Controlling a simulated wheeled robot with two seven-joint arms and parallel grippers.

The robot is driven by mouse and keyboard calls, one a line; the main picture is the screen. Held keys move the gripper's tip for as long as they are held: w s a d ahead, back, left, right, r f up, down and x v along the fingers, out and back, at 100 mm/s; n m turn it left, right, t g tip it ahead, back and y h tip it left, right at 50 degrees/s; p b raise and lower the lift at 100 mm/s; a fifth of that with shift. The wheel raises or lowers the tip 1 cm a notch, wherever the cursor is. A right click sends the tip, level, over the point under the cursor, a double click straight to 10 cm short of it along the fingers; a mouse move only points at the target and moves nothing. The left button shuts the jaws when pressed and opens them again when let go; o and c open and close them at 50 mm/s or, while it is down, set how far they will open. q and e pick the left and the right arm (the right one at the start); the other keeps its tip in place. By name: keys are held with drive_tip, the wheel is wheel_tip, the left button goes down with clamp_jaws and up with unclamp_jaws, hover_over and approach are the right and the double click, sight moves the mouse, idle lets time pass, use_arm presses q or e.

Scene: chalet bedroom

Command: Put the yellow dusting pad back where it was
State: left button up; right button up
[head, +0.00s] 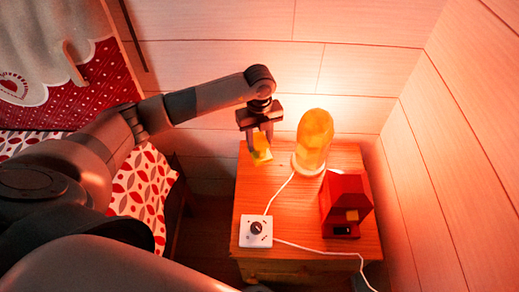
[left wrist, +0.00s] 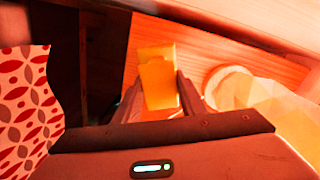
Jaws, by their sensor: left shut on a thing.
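My left gripper (head: 261,138) is shut on the yellow dusting pad (head: 262,153), holding it at the back left of the wooden nightstand (head: 283,212). The pad hangs below the fingers, left of the glowing lamp. In the left wrist view the pad (left wrist: 160,84) sits between the two fingers, with the nightstand top behind it. I cannot tell whether the pad touches the top. My right gripper is out of view.
The orange lamp (head: 314,140) stands close right of the pad. A red box-like object (head: 345,203) and a white dimmer box (head: 256,231) with cables stand nearer the front. The patterned bed (head: 143,190) is to the left.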

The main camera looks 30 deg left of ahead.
use_arm(q)
drive_tip(key=shift+f, duration=0.25)
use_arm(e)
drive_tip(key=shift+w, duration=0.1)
use_arm(q)
drive_tip(key=shift+f, duration=0.1)
wheel_tip(320, 180, down, 3)
drive_tip(key=shift+r, duration=0.2)
drive_tip(key=shift+f, duration=0.45)
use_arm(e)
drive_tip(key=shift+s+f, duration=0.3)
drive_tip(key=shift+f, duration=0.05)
use_arm(q)
drive_tip(key=shift+f, duration=0.1)
drive_tip(key=o, duration=0.8)
drive_tip(key=shift+o, duration=0.8)
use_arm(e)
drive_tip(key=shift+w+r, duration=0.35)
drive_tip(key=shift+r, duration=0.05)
